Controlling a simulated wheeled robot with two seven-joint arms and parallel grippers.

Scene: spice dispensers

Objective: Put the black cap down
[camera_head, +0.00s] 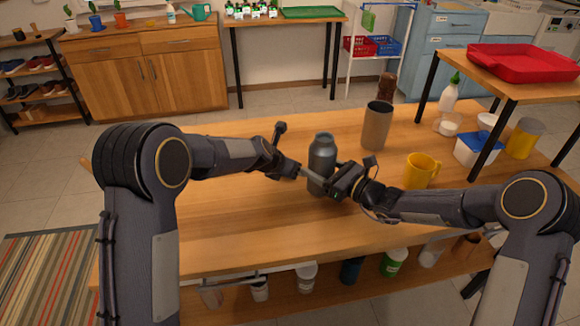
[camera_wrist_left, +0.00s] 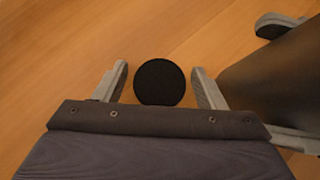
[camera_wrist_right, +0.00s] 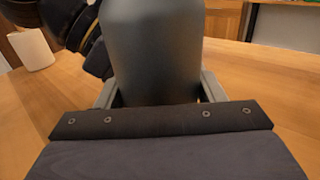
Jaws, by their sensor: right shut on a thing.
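A dark grey bottle (camera_head: 321,152) stands in the middle of the table. My right gripper (camera_head: 334,185) is shut on its body, with one finger on each side in the right wrist view, where the bottle (camera_wrist_right: 155,50) fills the centre. The black cap (camera_wrist_left: 160,82) is a round black disc between the fingers of my left gripper (camera_wrist_left: 161,85). A narrow gap shows on both sides of the cap, so the left gripper is open around it. I cannot tell its height over the table. In the head view the left gripper (camera_head: 305,172) is just left of the bottle, and the cap is hidden.
A brown cylinder (camera_head: 376,128) and a yellow mug (camera_head: 421,171) stand right of the bottle. A white-and-blue tub (camera_head: 474,151) and a yellow canister (camera_head: 523,138) are farther right. The table's left part (camera_head: 225,205) is clear. Several containers stand on the shelf below.

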